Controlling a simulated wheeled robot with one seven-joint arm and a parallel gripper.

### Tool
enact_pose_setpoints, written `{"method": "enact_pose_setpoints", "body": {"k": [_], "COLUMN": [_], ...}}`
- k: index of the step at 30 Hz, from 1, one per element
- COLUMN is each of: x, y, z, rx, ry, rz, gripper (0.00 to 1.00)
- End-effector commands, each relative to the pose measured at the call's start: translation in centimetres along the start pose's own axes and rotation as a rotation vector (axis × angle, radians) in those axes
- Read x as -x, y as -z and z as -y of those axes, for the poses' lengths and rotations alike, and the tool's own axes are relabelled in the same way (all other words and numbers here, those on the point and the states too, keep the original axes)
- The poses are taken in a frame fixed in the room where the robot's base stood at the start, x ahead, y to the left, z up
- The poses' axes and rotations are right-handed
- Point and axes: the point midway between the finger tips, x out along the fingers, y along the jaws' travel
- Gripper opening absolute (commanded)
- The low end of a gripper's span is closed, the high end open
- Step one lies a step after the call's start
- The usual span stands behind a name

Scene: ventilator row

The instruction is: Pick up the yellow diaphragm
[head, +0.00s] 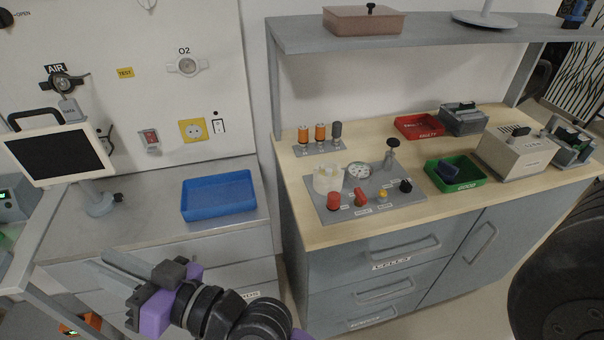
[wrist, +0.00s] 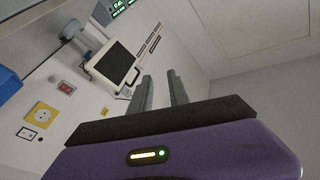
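A small yellow piece (head: 383,194) sits on the grey board (head: 410,211) on the wooden worktop, between a red piece and a black knob. It may be the yellow diaphragm, but it is too small to tell its shape. My gripper (head: 92,259) is at the lower left of the head view, in front of the left counter and far from the board. In the wrist view, its two fingers (wrist: 161,80) stand apart with nothing between them. The wrist view does not show the yellow piece.
The board also carries a pale cylinder (head: 327,178), a gauge (head: 358,170) and red pieces. A green bin (head: 455,184) and a red bin (head: 419,137) stand on the worktop. A shelf (head: 420,36) overhangs it. A blue tray (head: 219,211) and monitor (head: 60,156) are left.

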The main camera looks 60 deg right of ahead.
Motion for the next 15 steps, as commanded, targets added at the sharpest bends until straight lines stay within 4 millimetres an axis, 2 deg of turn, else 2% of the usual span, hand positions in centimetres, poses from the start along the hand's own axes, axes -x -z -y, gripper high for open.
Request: {"method": "enact_pose_setpoints", "body": {"k": [1, 6, 11, 15], "x": [-1.9, -6.5, -9.4, -10.9], "y": [1.6, 5.2, 7.6, 8.8], "z": [0.3, 2.0, 2.9, 2.6], "rx": [0.022, 0.106, 0.229, 0.357], "ry": [0.042, 0.185, 0.309, 0.396], "rz": [-0.013, 0.004, 0.060, 0.146], "gripper": [0.22, 0.22, 0.22, 0.22]}}
